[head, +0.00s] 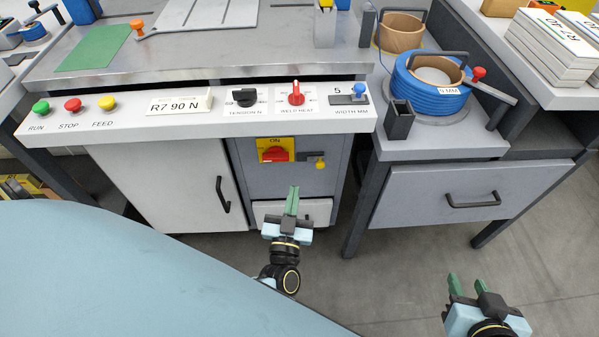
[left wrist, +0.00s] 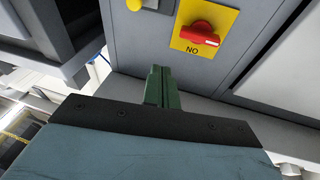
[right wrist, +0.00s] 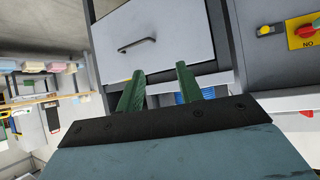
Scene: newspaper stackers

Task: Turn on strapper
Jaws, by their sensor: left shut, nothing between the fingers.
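The strapper's panel (head: 110,112) carries green RUN, red STOP and yellow FEED buttons, a tension knob and a red weld heat knob. Below it is a red rotary switch (head: 276,155) on a yellow plate marked ON. The switch also shows upside down in the left wrist view (left wrist: 199,36) and at the right edge of the right wrist view (right wrist: 306,32). My left gripper (head: 292,200) is shut and empty, just below the switch and apart from it. My right gripper (head: 468,287) is open and empty, low at the right, in front of the drawer cabinet.
A yellow knob (head: 320,165) on a small latch is right of the switch. A white cabinet door (head: 165,185) is at left. A grey drawer (head: 450,195) and a blue strap coil (head: 430,85) are at right. Open floor lies between my grippers.

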